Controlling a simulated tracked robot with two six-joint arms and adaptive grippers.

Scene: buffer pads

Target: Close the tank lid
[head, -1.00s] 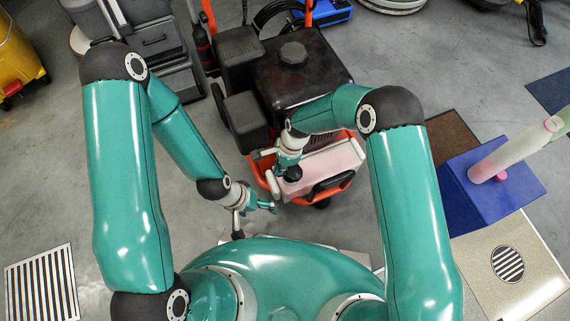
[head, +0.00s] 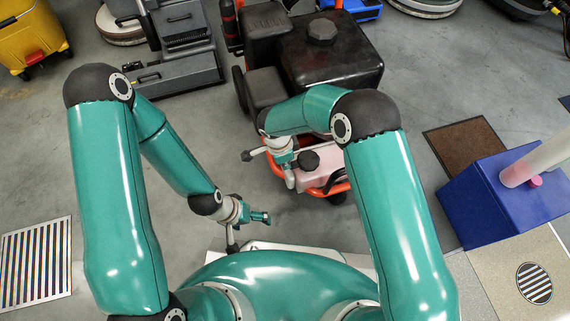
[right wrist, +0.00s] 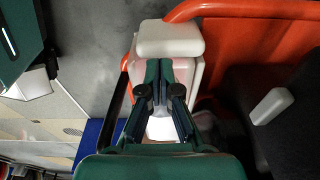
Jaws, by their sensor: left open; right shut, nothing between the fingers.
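The machine's pale pink tank (head: 318,170) sits low in an orange frame at the front of the machine, partly hidden behind my right arm. In the right wrist view a cream-white block (right wrist: 169,38) stands at one end of the pink tank; I cannot tell whether it is the lid. How far the lid is open does not show. My right gripper (head: 289,181) is at the tank's left side; in its wrist view its shut, empty fingers (right wrist: 165,68) are over the tank, contact unclear. My left gripper (head: 262,218) is open and empty over the floor, left of the machine.
The machine's black body (head: 330,60) with a round cap stands behind the tank. A blue box (head: 500,205) with a pale bottle on it and a brown mat (head: 465,143) are at right. A striped grate (head: 36,262) lies at left.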

